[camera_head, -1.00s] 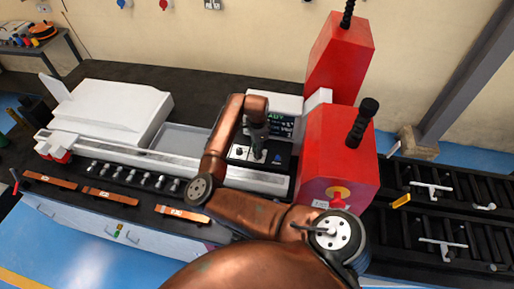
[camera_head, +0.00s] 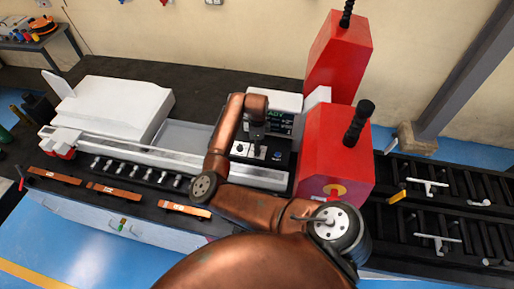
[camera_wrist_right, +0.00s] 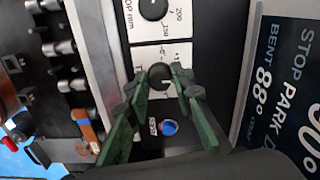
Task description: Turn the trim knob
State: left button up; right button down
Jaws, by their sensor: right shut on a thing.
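The trim knob (camera_wrist_right: 160,76) is a small black knob on a white plate with partly hidden markings. My right gripper (camera_wrist_right: 168,72) has its green fingers closed around it, in the wrist view. In the head view my right gripper (camera_head: 256,138) reaches down to the control panel (camera_head: 276,165), and the knob cannot be made out clearly there. The knob's pointer and exact setting are hidden. My left gripper is not in view.
A larger black stop knob (camera_wrist_right: 153,8) sits beside the trim knob. A blue button (camera_wrist_right: 169,127) lies on the other side. The display (camera_wrist_right: 282,90) reads "BENT 88". Red bender housings (camera_head: 330,150) stand right of the panel. Copper bars (camera_head: 114,192) lie along the front.

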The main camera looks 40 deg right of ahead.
jog(key=c, duration=1.7)
grip_release()
jog(key=shift+o, duration=0.2)
notch_tip(320, 180, up, 12)
jog(key=shift+f, duration=0.1)
notch_tip(320, 180, down, 12)
jog(key=shift+r, duration=0.1)
jog(key=shift+r, duration=0.15)
